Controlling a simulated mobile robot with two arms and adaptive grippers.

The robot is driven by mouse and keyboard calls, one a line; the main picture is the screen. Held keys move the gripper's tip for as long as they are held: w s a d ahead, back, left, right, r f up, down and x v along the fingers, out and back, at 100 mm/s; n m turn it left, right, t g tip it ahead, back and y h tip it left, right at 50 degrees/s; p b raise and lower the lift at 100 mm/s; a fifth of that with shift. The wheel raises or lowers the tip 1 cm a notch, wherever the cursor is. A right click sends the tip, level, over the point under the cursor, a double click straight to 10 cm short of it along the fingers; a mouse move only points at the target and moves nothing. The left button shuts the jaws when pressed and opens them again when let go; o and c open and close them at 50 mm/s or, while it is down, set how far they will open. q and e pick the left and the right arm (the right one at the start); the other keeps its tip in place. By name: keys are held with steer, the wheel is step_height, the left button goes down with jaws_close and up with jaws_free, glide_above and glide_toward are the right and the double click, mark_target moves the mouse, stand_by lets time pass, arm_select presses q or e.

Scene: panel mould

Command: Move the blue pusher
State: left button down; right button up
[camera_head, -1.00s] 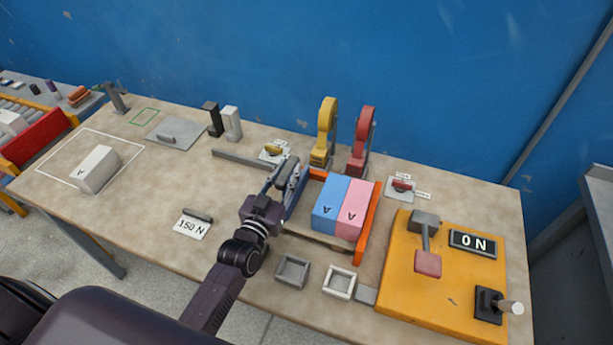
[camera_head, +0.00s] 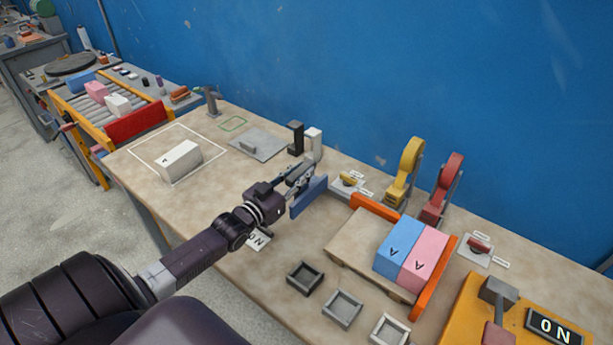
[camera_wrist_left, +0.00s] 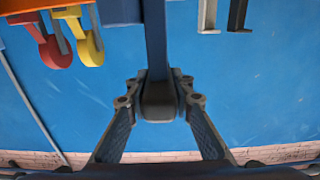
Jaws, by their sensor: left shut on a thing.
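The blue pusher (camera_head: 309,197) is a flat blue plate with a handle. It stands clear of the orange-edged tray (camera_head: 362,243), to its left, in the head view. My left gripper (camera_head: 294,178) is shut on the pusher's handle. In the left wrist view the pusher's dark blue bar (camera_wrist_left: 156,45) runs between the two fingers (camera_wrist_left: 158,105). I cannot tell whether the plate touches the table. A blue block (camera_head: 397,243) and a pink block (camera_head: 421,263), each marked A, stand side by side on the tray. My right gripper is not in view.
A white block (camera_head: 181,160) lies in a white outline at the left. Black (camera_head: 296,139) and white (camera_head: 314,144) posts stand behind the pusher. Yellow (camera_head: 404,172) and red (camera_head: 440,189) levers stand behind the tray. Several small square trays (camera_head: 342,308) line the front edge.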

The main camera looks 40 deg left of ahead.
arm_select(q)
steer(key=shift+a+r, duration=0.1)
steer(key=shift+a, duration=0.1)
steer(key=c, duration=1.9)
jaws_free()
steer(key=shift+o, duration=1.1)
steer(key=shift+a, duration=0.15)
steer(key=shift+s+f, duration=0.2)
steer(key=shift+s, duration=0.25)
steer(key=s, duration=1.1)
steer(key=shift+a, duration=0.15)
steer(key=shift+s, duration=0.15)
